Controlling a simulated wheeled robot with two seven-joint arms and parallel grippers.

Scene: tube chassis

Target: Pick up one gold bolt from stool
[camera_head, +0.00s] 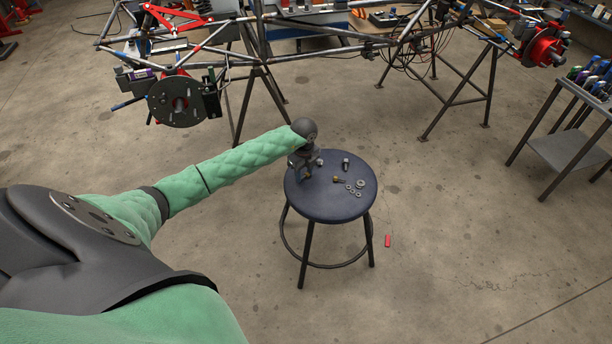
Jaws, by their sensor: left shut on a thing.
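The stool (325,208) has a round dark blue seat and dark legs. My left gripper (307,177) is over the left part of the seat, pointing down, its fingers close to the surface. It is shut on a small gold bolt, of which only a little shows between the fingertips. Another gold bolt (339,180) lies on the seat just right of the gripper. My right gripper is not in view.
A dark bolt (346,163), a large washer (360,183) and several small nuts (352,190) lie on the seat. A red object (388,240) lies on the floor. A tube chassis (300,52) stands on trestles behind. A tool cart (565,150) is at right.

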